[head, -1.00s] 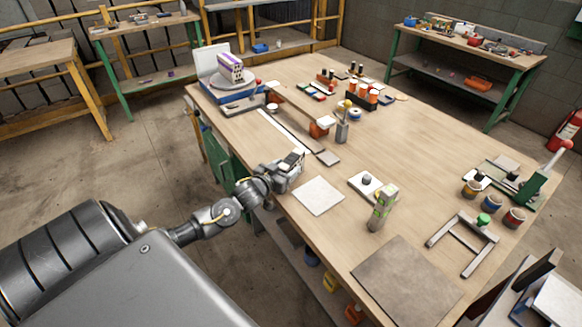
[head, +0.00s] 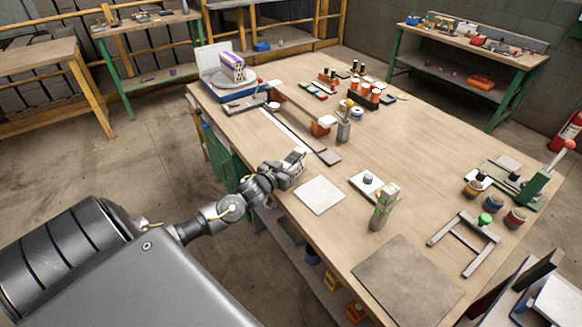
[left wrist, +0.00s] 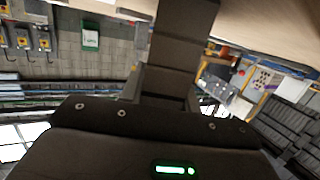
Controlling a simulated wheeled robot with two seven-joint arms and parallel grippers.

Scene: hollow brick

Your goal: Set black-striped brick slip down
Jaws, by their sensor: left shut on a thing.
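My left gripper (head: 293,168) is low over the near left edge of the wooden table. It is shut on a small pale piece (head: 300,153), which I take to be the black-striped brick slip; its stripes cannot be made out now. Most of it is hidden by the gripper, and I cannot tell whether it touches the table. A flat white square plate (head: 320,195) lies just to the right of and nearer than the gripper. In the left wrist view a dark finger (left wrist: 180,55) shows, but not the slip. My right gripper is not in view.
A brown board (head: 407,280) lies at the front. A purple-and-white hollow brick (head: 232,67) stands on a turntable at the back left. The table's right middle is clear.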

